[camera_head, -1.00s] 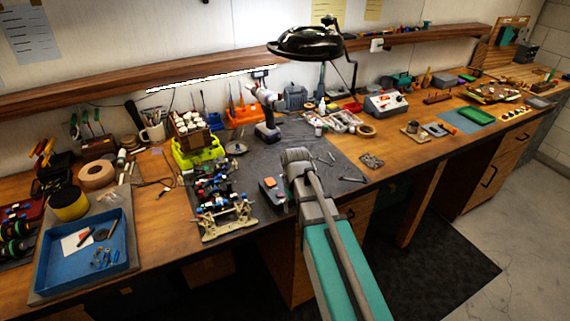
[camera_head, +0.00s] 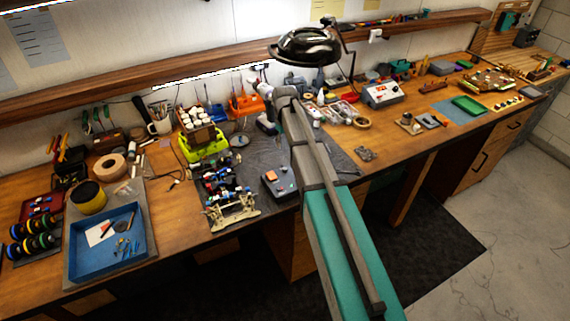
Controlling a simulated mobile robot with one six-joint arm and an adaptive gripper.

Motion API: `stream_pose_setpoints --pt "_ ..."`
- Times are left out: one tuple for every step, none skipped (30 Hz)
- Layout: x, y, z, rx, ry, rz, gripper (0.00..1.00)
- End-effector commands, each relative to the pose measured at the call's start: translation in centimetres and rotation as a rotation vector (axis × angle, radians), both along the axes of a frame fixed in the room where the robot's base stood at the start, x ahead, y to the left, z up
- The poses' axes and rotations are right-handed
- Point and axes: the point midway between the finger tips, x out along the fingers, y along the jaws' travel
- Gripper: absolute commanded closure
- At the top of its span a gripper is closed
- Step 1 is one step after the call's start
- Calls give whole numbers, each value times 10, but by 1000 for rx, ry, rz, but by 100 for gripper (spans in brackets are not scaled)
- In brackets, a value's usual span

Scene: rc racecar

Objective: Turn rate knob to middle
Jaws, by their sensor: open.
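I cannot make out a rate knob clearly at this size. A small dark box with an orange patch and small details on top (camera_head: 279,183) lies on the grey mat, right of the racecar chassis (camera_head: 230,196). A pale box with a red display and small front controls (camera_head: 382,93) stands farther back on the bench, to the right. My arm reaches from the bottom right up over the mat. Its visible far end is above the back of the mat, beyond the small dark box. My gripper is not visible, and the arm also covers part of the mat.
A black lamp (camera_head: 306,47) hangs above the arm's far end. A blue tray (camera_head: 82,262) is at the left front. A lime-green holder (camera_head: 203,147) and orange bin (camera_head: 243,105) stand behind the chassis. The mat's right part (camera_head: 335,160) is mostly clear.

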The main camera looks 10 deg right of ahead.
Motion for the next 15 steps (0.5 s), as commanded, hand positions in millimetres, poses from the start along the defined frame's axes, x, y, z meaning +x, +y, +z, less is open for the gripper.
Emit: stream_pose_setpoints --pt "0 0 0 0 0 1 38" --pt "0 0 0 0 0 1 38" --pt "0 0 0 0 0 1 38" --pt "0 0 0 0 0 1 38" --pt "0 0 0 0 0 1 38" --pt "0 0 0 0 0 0 38" --pt "0 0 0 0 0 0 38" --pt "0 0 0 0 0 0 38" --pt "0 0 -1 0 0 0 38" --pt "0 0 -1 0 0 0 38" --pt "0 0 -1 0 0 0 38" --pt "0 0 -2 0 0 0 38" --pt "0 0 -2 0 0 0 38" --pt "0 0 -3 0 0 0 38" --pt "0 -1 -4 0 0 -1 38"
